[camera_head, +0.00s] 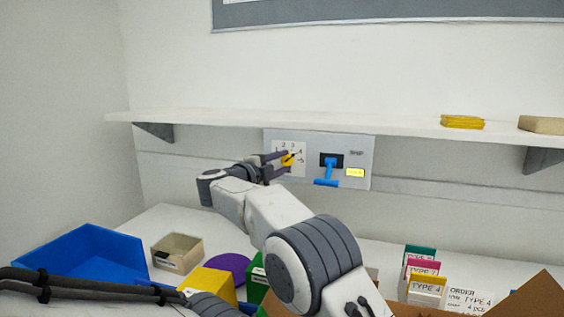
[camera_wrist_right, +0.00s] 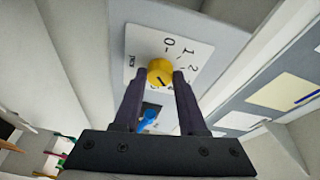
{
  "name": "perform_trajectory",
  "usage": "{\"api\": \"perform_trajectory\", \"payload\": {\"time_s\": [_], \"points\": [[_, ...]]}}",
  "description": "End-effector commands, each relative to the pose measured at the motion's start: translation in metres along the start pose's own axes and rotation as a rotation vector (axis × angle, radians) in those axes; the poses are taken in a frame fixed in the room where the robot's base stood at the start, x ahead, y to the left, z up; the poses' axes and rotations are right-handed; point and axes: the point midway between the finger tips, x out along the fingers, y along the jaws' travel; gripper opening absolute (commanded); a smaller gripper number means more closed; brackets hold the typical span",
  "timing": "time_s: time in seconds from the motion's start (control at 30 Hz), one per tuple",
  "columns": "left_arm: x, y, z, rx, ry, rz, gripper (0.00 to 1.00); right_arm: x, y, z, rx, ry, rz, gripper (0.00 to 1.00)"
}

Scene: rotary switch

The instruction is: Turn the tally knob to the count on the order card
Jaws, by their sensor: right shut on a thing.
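The yellow tally knob (camera_head: 288,160) sits on a white dial plate on the grey wall panel (camera_head: 365,147). Its dark pointer line slants up and right in the head view, toward about the 4; the exact mark is hard to tell. My right gripper (camera_head: 276,165) is shut on the knob, one finger on each side. In the right wrist view the knob (camera_wrist_right: 160,72) lies between the fingertips, with 0, 1 and 2 legible beyond it. The order card (camera_head: 470,300) at the lower right reads "ORDER", "TYPE 4" and apparently "4 pcs". My left gripper is not visible.
A blue lever (camera_head: 328,168) and a lit yellow label (camera_head: 355,172) are right of the dial. A white shelf (camera_head: 230,117) runs above. A blue bin (camera_head: 85,262), beige box (camera_head: 177,252), yellow box (camera_head: 212,284) and coloured type cards (camera_head: 424,285) stand on the table.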

Motion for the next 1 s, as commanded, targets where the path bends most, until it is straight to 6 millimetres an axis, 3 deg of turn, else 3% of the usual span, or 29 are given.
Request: {"api": "perform_trajectory", "payload": {"time_s": [0.77, 0.8, 0.87, 1.0], "points": [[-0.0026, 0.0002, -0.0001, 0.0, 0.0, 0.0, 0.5, -0.0006, 0.0013, 0.0023, 0.104, -0.013, 0.038, 0.0], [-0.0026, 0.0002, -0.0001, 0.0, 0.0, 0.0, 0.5, -0.0006, 0.0013, 0.0023, 0.104, -0.013, 0.038, 0.45], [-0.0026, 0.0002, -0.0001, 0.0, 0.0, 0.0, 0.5, -0.0006, 0.0011, 0.0022, 0.104, -0.013, 0.038, 0.68], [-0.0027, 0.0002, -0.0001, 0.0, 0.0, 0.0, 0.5, -0.0002, 0.0004, 0.0011, 0.105, -0.01, 0.037, 0.71]]}}
